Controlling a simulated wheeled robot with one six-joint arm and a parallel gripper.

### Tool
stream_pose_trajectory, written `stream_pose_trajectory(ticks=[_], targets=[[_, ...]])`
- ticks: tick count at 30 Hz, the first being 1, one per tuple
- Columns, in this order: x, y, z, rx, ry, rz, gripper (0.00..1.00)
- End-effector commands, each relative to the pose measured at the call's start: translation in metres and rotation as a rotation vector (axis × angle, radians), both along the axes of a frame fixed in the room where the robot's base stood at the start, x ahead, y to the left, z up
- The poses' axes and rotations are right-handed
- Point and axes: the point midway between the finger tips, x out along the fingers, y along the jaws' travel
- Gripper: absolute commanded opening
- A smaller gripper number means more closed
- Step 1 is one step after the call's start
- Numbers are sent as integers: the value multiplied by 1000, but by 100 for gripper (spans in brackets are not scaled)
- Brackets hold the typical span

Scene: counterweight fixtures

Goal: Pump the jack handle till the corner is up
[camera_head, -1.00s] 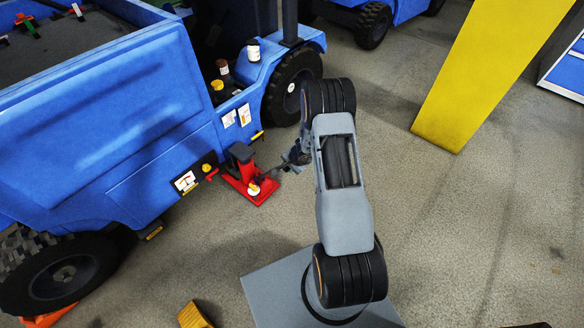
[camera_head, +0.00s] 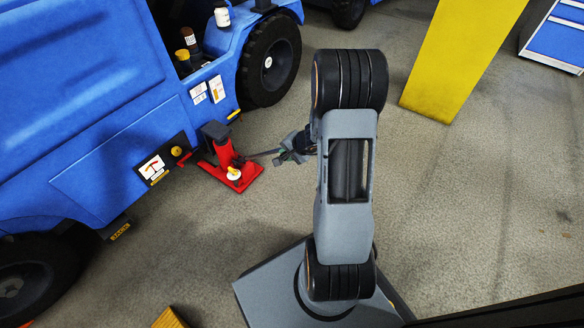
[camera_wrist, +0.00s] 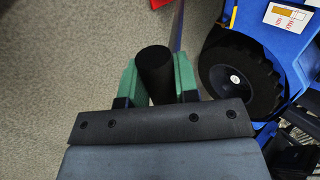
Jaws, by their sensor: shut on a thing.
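A red jack (camera_head: 232,168) stands on the floor beside the blue vehicle (camera_head: 95,110), with a dark block on top close to the vehicle's lower side. A thin dark handle (camera_head: 262,154) runs from the jack to the right. My gripper (camera_head: 288,151) is at the handle's outer end. In the wrist view, the green fingers of my gripper (camera_wrist: 156,82) are shut on the black round handle end (camera_wrist: 154,65), one finger on each side. Whether the jack's top touches the vehicle I cannot tell.
A black wheel (camera_head: 268,60) of the vehicle stands behind the jack. A yellow post (camera_head: 455,65) rises at the upper right. A yellow wedge (camera_head: 170,319) lies at the bottom edge. The floor right of my arm is clear.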

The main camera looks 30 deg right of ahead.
Motion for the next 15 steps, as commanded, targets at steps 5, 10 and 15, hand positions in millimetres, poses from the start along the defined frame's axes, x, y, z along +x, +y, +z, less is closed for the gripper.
stream_pose_trajectory(ticks=[5, 10, 15], targets=[[-13, -7, -19, 14, -30, -4, 0], [-17, -8, -18, 20, -41, -3, 0], [-18, -8, -16, 21, -41, -2, 0]])
